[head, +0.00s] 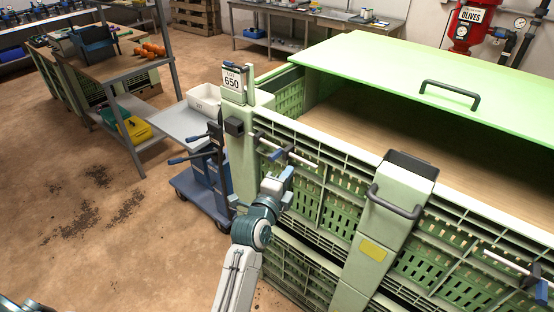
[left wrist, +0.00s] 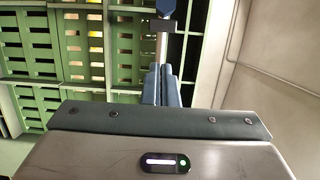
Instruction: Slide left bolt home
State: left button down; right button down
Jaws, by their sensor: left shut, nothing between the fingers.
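The left bolt (head: 300,159) is a silver rod with a blue handle (head: 276,154), mounted on the slatted green front of the large crate. My left gripper (head: 286,172) is just below the bolt in the head view, with its fingers shut and empty. In the left wrist view the closed fingers (left wrist: 162,84) point toward the silver rod (left wrist: 162,44), with a dark bracket across it and a blue part at the top. I cannot tell whether the fingertips touch the bolt. My right gripper is out of view.
The green crate (head: 390,178) has a raised lid (head: 430,75) with a dark handle. A second bolt (head: 515,264) with a blue handle sits at the right. A blue cart (head: 207,190) stands left of the crate; open floor lies further left.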

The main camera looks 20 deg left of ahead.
aim_at(290, 155)
pick_arm(q)
jog(key=shift+w+r+p, duration=0.25)
jog(key=shift+w+p, duration=0.1)
jog(key=shift+w, duration=0.65)
jog(key=shift+w+a+f+p, duration=0.1)
jog(key=shift+w+a+p, duration=0.1)
jog(key=shift+a+p, duration=0.6)
jog(key=shift+w+a+f, duration=0.1)
jog(key=shift+w+a, duration=0.05)
jog(key=shift+a, duration=0.9)
jog(key=shift+w, duration=0.1)
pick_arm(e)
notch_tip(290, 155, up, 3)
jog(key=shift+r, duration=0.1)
pick_arm(q)
jog(key=shift+d, duration=0.1)
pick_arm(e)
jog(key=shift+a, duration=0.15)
